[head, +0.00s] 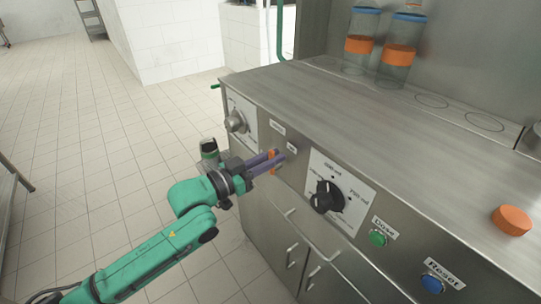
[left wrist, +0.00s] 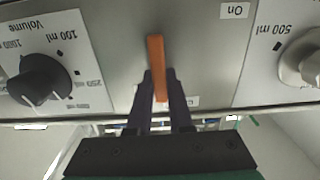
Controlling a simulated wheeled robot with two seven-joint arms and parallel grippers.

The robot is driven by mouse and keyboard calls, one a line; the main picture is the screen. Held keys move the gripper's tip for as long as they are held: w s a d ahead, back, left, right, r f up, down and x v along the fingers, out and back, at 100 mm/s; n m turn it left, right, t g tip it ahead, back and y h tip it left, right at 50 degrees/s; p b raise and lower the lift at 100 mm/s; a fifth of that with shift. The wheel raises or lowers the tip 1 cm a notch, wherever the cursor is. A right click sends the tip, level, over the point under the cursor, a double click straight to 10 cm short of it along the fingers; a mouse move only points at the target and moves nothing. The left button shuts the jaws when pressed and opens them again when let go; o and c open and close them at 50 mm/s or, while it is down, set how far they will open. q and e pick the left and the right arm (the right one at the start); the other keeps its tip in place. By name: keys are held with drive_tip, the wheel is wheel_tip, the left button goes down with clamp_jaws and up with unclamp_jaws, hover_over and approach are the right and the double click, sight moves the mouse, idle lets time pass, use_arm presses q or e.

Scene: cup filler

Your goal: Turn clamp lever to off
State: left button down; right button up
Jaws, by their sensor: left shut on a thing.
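The clamp lever is an orange bar on the machine's metal front panel. In the left wrist view the lever (left wrist: 156,52) runs nearly straight up the picture, and its lower part sits between my fingers. My left gripper (left wrist: 159,80) is shut on it. In the head view the gripper (head: 276,161) reaches in from the left, and a bit of orange lever (head: 273,156) shows at its fingers. An "On" label (left wrist: 235,11) appears upside down in the wrist view. Another label by the right finger is mostly hidden. My right gripper is out of view.
A black volume dial (head: 328,197) and a silver knob (head: 235,121) flank the lever. The green Dose button (head: 378,238) and blue Reset button (head: 432,284) lie further right. An orange lid (head: 512,220) and two orange-banded cups (head: 399,59) are on the steel top.

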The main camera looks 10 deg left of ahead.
use_arm(q)
drive_tip(key=shift+f, duration=0.1)
idle(0.4)
drive_tip(key=c, duration=0.8)
unclamp_jaws()
drive_tip(key=p+v, duration=0.3)
drive_tip(key=v, duration=1.1)
drive_tip(key=shift+s+a, duration=0.1)
drive_tip(key=shift+s, duration=0.25)
